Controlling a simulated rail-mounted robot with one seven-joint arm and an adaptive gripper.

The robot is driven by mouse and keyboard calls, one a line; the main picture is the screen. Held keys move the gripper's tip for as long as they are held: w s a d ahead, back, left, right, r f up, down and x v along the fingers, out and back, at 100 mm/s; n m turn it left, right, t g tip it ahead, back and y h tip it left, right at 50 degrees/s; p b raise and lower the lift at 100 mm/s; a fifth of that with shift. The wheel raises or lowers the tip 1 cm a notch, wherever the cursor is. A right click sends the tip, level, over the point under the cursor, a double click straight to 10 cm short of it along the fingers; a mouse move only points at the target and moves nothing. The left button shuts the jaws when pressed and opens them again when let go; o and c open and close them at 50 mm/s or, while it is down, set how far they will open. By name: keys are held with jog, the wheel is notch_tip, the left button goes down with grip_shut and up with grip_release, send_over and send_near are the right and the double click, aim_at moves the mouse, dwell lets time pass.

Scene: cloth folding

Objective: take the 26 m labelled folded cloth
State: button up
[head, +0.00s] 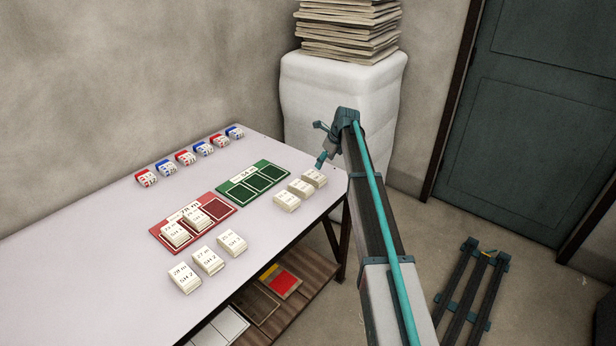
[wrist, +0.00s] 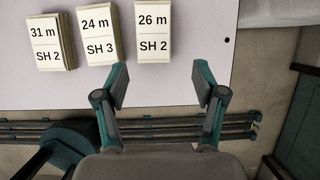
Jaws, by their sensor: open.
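The folded cloth labelled 26 m, SH 2 (wrist: 153,42) lies flat on the table at the right end of a row of three in the wrist view. In the head view it appears to be the farthest cloth (head: 315,178) of the row by the table's right edge; its label is too small to read there. My gripper (wrist: 160,82) is open and empty. Its fingertips are just below the 26 m cloth in the wrist picture, one to each side, not around it. In the head view my gripper (head: 322,158) hangs above the table's far right corner.
Folded cloths labelled 24 m, SH 3 (wrist: 99,33) and 31 m, SH 2 (wrist: 47,43) lie left of it. A red mat (head: 218,209) holding two cloths and an empty green mat (head: 240,193) lie on the table. A white block (head: 335,110) with stacked sheets stands behind.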

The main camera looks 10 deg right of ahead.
aim_at(314, 175)
jog(key=shift+w+a+r, duration=0.1)
jog(key=shift+a+r, duration=0.1)
jog(key=shift+a, duration=0.25)
jog(key=shift+w+a+f, duration=0.1)
jog(key=shift+a+f, duration=0.05)
jog(key=shift+f, duration=0.15)
jog(key=x, duration=0.4)
jog(key=shift+f+p, duration=0.3)
jog(key=shift+f, duration=0.1)
jog(key=x, duration=0.2)
jog(key=p+x, duration=0.1)
jog(key=x, duration=0.1)
jog(key=shift+w+a+f, duration=0.1)
jog(key=shift+a+f, duration=0.1)
jog(key=shift+a, duration=0.1)
jog(key=shift+f, duration=0.35)
jog(key=shift+f, duration=0.2)
jog(key=c, duration=0.9)
jog(key=shift+r, duration=0.1)
